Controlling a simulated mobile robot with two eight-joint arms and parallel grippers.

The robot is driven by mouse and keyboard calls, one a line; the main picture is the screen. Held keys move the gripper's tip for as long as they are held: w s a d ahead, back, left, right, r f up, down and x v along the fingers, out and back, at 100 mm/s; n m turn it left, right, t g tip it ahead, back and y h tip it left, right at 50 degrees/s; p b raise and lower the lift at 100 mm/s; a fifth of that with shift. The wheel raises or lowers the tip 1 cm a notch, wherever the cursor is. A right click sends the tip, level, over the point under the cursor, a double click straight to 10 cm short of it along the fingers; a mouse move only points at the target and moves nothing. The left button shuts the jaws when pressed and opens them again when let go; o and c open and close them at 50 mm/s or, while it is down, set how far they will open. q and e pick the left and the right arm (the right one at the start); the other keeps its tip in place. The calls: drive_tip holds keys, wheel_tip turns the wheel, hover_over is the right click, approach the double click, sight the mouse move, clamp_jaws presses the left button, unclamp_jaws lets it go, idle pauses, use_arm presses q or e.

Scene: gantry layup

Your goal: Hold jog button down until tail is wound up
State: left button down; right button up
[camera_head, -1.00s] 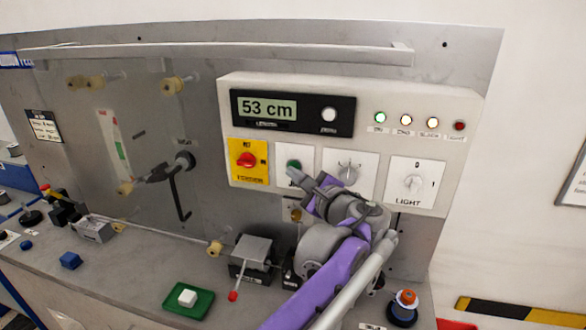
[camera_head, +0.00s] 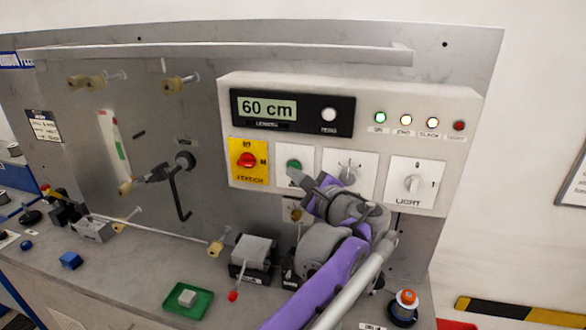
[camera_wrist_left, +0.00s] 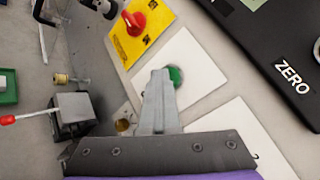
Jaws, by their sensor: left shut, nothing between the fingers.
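The green jog button (camera_head: 294,164) sits on a white plate on the control box, right of the yellow switch plate. My left gripper (camera_head: 296,178) is shut and empty, with its fingertips at the button's lower edge. In the left wrist view the shut fingers (camera_wrist_left: 158,80) reach onto the plate and cover part of the green button (camera_wrist_left: 175,76). I cannot tell how far the button is pressed in. The length display (camera_head: 267,108) reads 60 cm. The tail (camera_head: 150,228) shows as a pale line running along the bench past small rollers. My right gripper is not in view.
A red rotary switch (camera_head: 247,160) is left of the button, and a light knob (camera_head: 413,184) is to its right. A grey block with a red-tipped lever (camera_head: 233,296) stands below. A green tray (camera_head: 188,312) holds a white block. A crank handle (camera_head: 180,190) sticks out at left.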

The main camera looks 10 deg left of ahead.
use_arm(q)
drive_tip(key=shift+s, duration=0.1)
idle(0.7)
drive_tip(key=shift+s, duration=0.75)
drive_tip(key=shift+s, duration=0.1)
drive_tip(key=shift+s+a, duration=0.1)
drive_tip(key=shift+s, duration=2.3)
